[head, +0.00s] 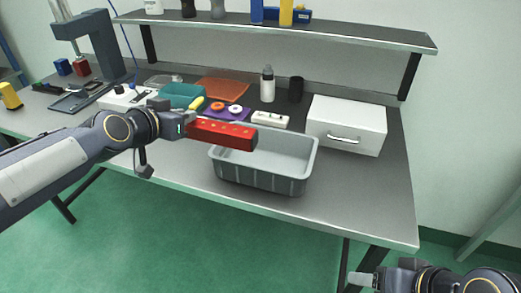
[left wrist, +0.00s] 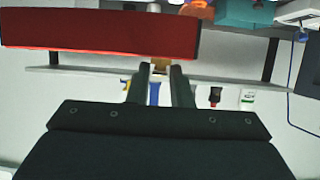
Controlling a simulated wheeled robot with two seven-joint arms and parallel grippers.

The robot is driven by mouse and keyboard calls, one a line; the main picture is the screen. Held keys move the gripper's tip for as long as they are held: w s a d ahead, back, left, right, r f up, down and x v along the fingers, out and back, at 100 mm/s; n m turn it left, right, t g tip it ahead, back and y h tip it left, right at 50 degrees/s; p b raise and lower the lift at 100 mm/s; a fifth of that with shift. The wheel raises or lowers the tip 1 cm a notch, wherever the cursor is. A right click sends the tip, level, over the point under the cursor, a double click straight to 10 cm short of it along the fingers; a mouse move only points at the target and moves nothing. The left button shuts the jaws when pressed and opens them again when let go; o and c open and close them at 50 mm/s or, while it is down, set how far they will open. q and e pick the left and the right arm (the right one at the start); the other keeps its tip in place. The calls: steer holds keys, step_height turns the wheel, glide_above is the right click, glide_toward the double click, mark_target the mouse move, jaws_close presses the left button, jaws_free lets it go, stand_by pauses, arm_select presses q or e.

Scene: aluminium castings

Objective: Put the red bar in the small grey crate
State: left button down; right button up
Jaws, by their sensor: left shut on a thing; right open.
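The red bar (head: 222,134) is held level in my left gripper (head: 188,128), which is shut on it near the bar's left end in the head view. In the left wrist view the red bar (left wrist: 100,35) lies across the fingers of my left gripper (left wrist: 158,66). The small grey crate (head: 262,180) stands on the bench near its front edge. In the head view the bar overlaps the crate's left and rear part and appears above its rim. The crate looks empty where its inside shows. My right gripper (head: 362,280) is open at the bottom right, low in front of the bench.
A white drawer box (head: 346,126) stands right of the crate. Behind the crate are a white power strip (head: 270,119), a white bottle (head: 267,84) and a black cup (head: 296,89). The bench's right front is clear.

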mark_target(205, 120)
arm_select(q)
steer(key=d+p, duration=0.1)
steer(key=p, duration=0.1)
steer(key=w+d+p, duration=0.1)
steer(key=p, duration=0.1)
steer(key=shift+d, duration=0.4)
steer(key=shift+w+d+f+p, duration=0.25)
steer(key=shift+d+f+p, duration=0.1)
steer(key=shift+d, duration=0.1)
steer(key=shift+w+d+f+p, duration=0.25)
steer(key=shift+d+f, duration=0.05)
steer(key=shift+d, duration=0.15)
steer(key=w+d+f, duration=0.1)
steer(key=w+d+f+p, duration=0.1)
steer(key=d, duration=0.1)
steer(key=shift+d+f, duration=0.2)
steer(key=shift+f, duration=0.1)
steer(key=shift+w+d+f, duration=0.4)
steer(key=shift+d+f, duration=0.2)
steer(key=shift+f, duration=0.85)
steer(key=shift+w+d+f, duration=0.4)
steer(key=shift+d+f, duration=0.15)
steer(key=shift+f, duration=0.85)
steer(key=shift+w+d+f, duration=0.4)
steer(key=shift+d+f, duration=0.2)
steer(key=shift+f, duration=0.85)
steer(key=shift+b, duration=0.35)
